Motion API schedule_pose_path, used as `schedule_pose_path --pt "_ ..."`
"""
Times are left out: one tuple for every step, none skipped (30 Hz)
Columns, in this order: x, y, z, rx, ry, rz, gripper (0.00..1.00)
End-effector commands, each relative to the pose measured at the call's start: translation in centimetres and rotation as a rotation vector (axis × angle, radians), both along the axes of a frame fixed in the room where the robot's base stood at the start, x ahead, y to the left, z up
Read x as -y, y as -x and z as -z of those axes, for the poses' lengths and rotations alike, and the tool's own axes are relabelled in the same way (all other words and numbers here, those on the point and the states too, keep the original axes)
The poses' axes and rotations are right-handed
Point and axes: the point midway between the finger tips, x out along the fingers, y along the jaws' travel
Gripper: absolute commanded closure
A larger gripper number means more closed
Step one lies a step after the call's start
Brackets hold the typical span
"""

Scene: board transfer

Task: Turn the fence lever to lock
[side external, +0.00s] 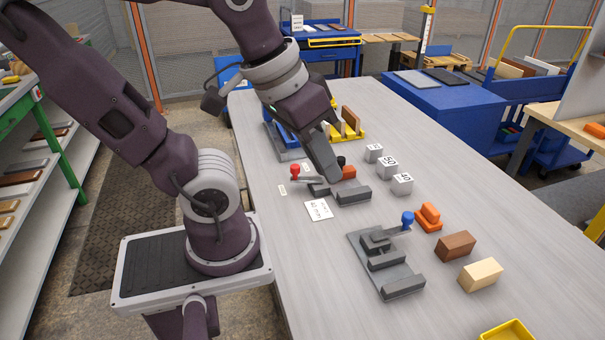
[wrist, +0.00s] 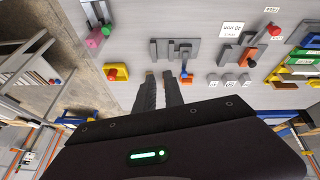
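A grey fixture on the table (side external: 352,194) has a lever with a red knob (side external: 295,170) sticking out to its left. The red knob also shows at the upper right of the wrist view (wrist: 271,27). A black knob (side external: 341,160) and an orange piece are on the same fixture. A second grey fixture (side external: 387,276) has a lever with a blue knob (side external: 407,218). I cannot tell from labels which is the fence lever. My gripper (wrist: 160,76) is empty, its fingers apart with a narrow gap. In the side view, my gripper is over the red-knob fixture, partly covering it.
A white card (side external: 319,210) lies beside the red-knob fixture. Several grey numbered cubes (side external: 388,167) stand behind it. An orange piece (side external: 428,217), a brown block (side external: 455,246) and a tan block (side external: 480,274) lie right of the blue-knob fixture. A yellow tray (side external: 508,332) is at the front edge.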

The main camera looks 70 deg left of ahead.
Motion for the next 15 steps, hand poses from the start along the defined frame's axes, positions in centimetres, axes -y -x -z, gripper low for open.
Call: schedule_pose_path --pt "-0.4 -1.2 0.6 -0.063 0.075 -0.118 0.99" --pt "-0.8 -2.1 1.1 -0.105 0.127 -0.218 1.0" --pt "-1.4 -3.4 1.9 -0.163 0.19 -0.366 1.0" --pt "-2.0 -4.3 2.6 -0.207 0.229 -0.486 1.0" --pt "-2.6 -5.2 3.5 -0.248 0.26 -0.61 1.0" --pt "-3.5 -6.3 4.8 -0.296 0.29 -0.776 1.0" --pt "-4.3 -7.0 5.8 -0.328 0.302 -0.904 1.0" --pt "-5.1 -7.7 6.9 -0.353 0.307 -1.033 1.0" --pt "-6.3 -8.5 8.4 -0.377 0.303 -1.207 1.0" --pt "-7.3 -8.9 9.6 -0.384 0.291 -1.339 1.0" --pt "-8.4 -9.3 10.8 -0.383 0.274 -1.469 1.0" --pt "-9.9 -9.7 12.4 -0.367 0.241 -1.642 1.0" --pt "-11.2 -9.9 13.5 -0.34 0.211 -1.77 1.0" --pt "-12.4 -10.0 14.5 -0.305 0.179 -1.891 1.0" --pt "-14.2 -10.1 15.6 -0.239 0.134 -2.042 1.0"
